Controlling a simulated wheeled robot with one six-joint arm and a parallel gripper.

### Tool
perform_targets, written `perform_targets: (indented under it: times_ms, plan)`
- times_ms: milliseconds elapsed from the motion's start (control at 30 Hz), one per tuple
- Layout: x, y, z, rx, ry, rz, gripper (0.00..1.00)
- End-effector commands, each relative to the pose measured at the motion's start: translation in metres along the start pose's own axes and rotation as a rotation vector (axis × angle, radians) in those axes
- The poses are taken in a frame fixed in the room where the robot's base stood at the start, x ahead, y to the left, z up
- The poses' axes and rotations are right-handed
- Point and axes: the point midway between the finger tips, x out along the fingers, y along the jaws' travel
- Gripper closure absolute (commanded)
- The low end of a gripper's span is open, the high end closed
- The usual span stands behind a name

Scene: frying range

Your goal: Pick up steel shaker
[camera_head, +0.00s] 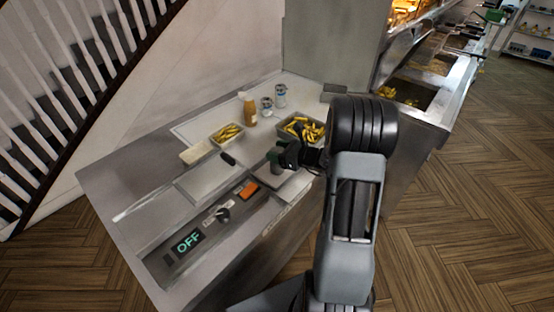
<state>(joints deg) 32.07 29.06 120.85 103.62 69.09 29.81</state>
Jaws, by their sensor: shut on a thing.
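Two small pale, silvery shaker-like containers stand upright at the back of the counter: one (266,106) beside the orange bottle and another (280,96) just behind it to the right. I cannot tell for sure which is the steel shaker. My gripper (276,158) is over the front part of the counter, nearer than both containers and apart from them. My arm hides part of the counter's right side.
An orange-brown bottle (248,109) stands at the back. A tray of yellow fries (302,128) is right of my gripper, and a smaller one (227,133) is left. Fryers (431,82) stand at right.

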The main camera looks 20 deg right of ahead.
Motion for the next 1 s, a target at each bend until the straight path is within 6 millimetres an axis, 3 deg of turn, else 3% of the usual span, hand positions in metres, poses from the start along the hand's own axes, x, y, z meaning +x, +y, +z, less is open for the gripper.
perform_targets:
  times_ms: [267,433,733,1000]
  plan:
    - [-0.002,0.0,0.009,-0.002,-0.002,0.0,0.67]
    - [-0.007,0.0,0.033,-0.006,-0.002,-0.002,0.67]
    - [-0.052,-0.041,0.084,-0.007,-0.002,-0.006,0.67]
    - [-0.09,-0.083,0.098,-0.002,0.0,-0.003,0.67]
